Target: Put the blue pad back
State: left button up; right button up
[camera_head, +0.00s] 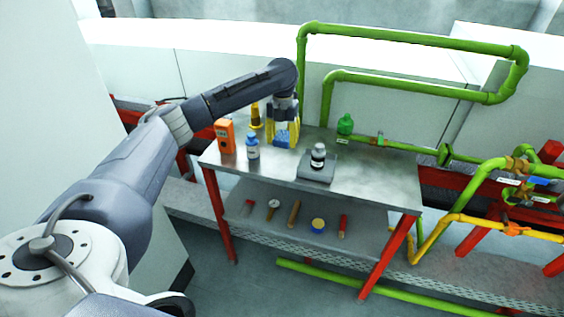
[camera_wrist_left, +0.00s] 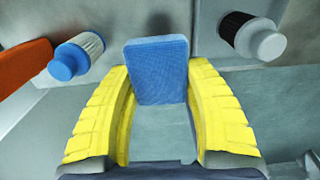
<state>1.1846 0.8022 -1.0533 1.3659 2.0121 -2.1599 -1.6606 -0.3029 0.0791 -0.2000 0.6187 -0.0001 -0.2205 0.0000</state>
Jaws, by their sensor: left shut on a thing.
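The blue pad (camera_wrist_left: 157,68) is a flat block with a fine-textured face, upright between the yellow fingers of my left gripper (camera_wrist_left: 163,85) in the left wrist view. The gripper is shut on it, one finger along each side edge. In the head view, my left gripper (camera_head: 284,138) points down over the back left part of the metal table (camera_head: 375,180). The pad (camera_head: 283,138) shows there only as a small blue patch between the fingers. Whether its lower edge touches the tabletop I cannot tell. My right gripper is not in view.
Left of the gripper stand a blue-capped bottle (camera_head: 252,147), an orange box (camera_head: 225,136) and a yellow bottle (camera_head: 255,115). A black-and-white bottle (camera_head: 318,156) stands on a grey plate to the right. A green bottle (camera_head: 345,124) is at the back. The tabletop's right part is clear.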

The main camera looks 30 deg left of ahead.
aim_at(282, 166)
pick_arm(q)
jog(key=shift+f, duration=5)
jog(key=shift+f, duration=0.1)
jog(key=o, duration=0.8)
notch_tip(282, 166, up, 12)
jog(key=shift+r, duration=0.15)
